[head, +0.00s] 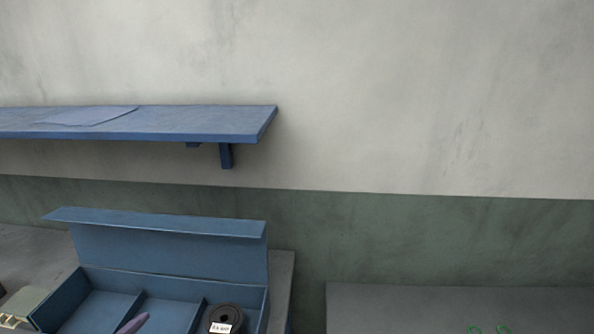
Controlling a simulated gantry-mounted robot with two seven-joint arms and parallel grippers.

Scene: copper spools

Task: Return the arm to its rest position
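Neither of my grippers shows clearly in the head view. A dark round spool (227,312) with a white label stands in the right compartment of a blue divided box (265,305) at the lower left. The box has a raised back panel (165,250) with a flange along its top. The lower part of the box is cut off by the bottom edge of the picture. A small purple piece (132,324) shows at the bottom in front of the box's middle; I cannot tell what it is.
A blue wall shelf (200,122) with a flat sheet (90,117) hangs above the box. A beige object (22,304) is left of the box. A grey surface (420,305) lies at the lower right, with small green loops (475,329) at its cut-off edge. A gap separates the two surfaces.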

